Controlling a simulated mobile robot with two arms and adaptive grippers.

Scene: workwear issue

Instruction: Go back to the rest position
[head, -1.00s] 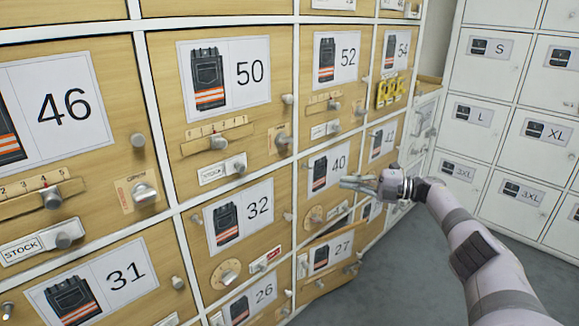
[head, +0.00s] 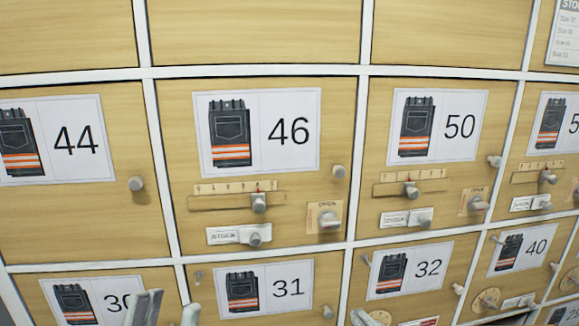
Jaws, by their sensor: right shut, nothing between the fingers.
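My left gripper (head: 168,311) shows at the bottom edge of the head view, left of centre. Its two pale grey fingertips stand apart, with nothing seen between them. The rest of both grippers and both arms are outside the picture.
A wall of wooden locker doors in white frames fills the view. Doors 44 (head: 80,225), 46 (head: 178,228) and 50 (head: 380,158) are closed. Knobs and sliders (head: 259,202) stick out from several doors. No floor shows.

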